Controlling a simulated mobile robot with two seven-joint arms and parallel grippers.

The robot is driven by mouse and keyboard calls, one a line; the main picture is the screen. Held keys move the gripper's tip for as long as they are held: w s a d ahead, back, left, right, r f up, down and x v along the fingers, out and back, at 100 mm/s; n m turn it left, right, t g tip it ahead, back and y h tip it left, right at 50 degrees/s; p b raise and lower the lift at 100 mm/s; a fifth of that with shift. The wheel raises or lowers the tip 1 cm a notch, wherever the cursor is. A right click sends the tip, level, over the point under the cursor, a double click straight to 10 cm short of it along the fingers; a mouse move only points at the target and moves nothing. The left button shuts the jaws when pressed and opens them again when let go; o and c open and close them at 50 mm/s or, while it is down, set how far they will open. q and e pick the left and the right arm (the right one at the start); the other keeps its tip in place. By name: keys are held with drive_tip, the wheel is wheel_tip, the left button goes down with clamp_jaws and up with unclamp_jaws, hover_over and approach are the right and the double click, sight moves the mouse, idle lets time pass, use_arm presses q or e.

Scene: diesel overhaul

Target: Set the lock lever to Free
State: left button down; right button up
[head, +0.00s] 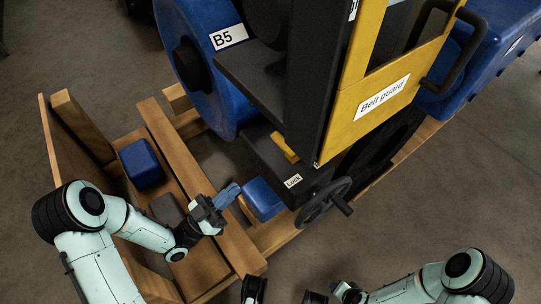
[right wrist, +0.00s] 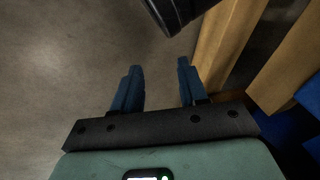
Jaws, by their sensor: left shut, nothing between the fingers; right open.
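The lock lever (head: 285,147) is a small yellow bar on a dark block (head: 270,165), above a white label reading "Lock" (head: 293,181). It lies slanted. I see no "Free" mark, so I cannot tell its setting. My left gripper (head: 235,190) is shut and empty. In the picture it is below and left of the lever, apart from it, beside a blue block (head: 262,200). My right gripper (right wrist: 157,70) is open in the right wrist view, with nothing between its blue fingers and floor behind them.
A black handwheel (head: 325,200) sticks out right of the label. A yellow belt guard (head: 385,100) rises above the lever. A blue wheel marked B5 (head: 205,65) is at the upper left. A wooden frame (head: 205,210) lies around my left gripper. Bare floor is in front.

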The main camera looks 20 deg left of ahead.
sight(287, 149)
use_arm(q)
drive_tip(key=x, duration=1.4)
drive_tip(key=shift+b, duration=0.45)
use_arm(e)
drive_tip(key=shift+s+d+f+g, duration=0.15)
drive_tip(key=shift+s+f+g, duration=0.15)
drive_tip(key=shift+s+f, duration=0.6)
use_arm(q)
drive_tip(key=shift+f, duration=0.1)
